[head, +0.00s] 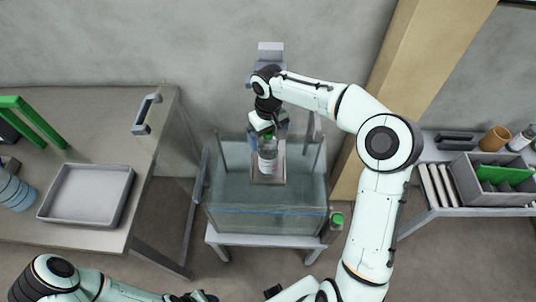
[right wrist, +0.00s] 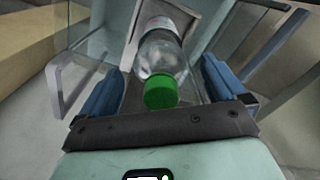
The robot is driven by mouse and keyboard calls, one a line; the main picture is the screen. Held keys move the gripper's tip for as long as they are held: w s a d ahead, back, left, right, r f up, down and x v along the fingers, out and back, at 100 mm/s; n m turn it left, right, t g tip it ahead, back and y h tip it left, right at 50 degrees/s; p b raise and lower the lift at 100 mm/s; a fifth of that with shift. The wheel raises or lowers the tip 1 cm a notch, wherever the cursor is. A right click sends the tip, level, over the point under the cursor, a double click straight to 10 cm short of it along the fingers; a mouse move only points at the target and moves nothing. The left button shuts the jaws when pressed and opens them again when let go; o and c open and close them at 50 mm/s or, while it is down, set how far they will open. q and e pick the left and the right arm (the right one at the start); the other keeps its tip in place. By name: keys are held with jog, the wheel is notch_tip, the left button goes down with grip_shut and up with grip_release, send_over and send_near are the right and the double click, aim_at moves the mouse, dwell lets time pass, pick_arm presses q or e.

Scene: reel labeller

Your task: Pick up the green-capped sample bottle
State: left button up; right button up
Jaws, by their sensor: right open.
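The green-capped sample bottle (head: 268,156) is clear with a white label and stands on a small grey platform (head: 268,178) at the glass tank. In the right wrist view the bottle (right wrist: 160,62) lies between the two blue finger pads, its green cap nearest the palm. My right gripper (head: 268,133) is open around the cap end, with a visible gap on each side of the bottle. It also shows in the right wrist view (right wrist: 160,88). My left arm shows at the bottom left, and the state of its gripper is not clear.
The glass tank (head: 265,222) stands on a white stand, with upright posts and rails around it. Another green-capped item (head: 337,220) is at the tank's right front. A grey tray (head: 88,194) lies on the left table. The right shelf holds a grey bin (head: 490,196).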

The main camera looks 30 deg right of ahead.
jog(key=shift+f, duration=0.3)
jog(key=shift+r, duration=0.1)
grip_shut()
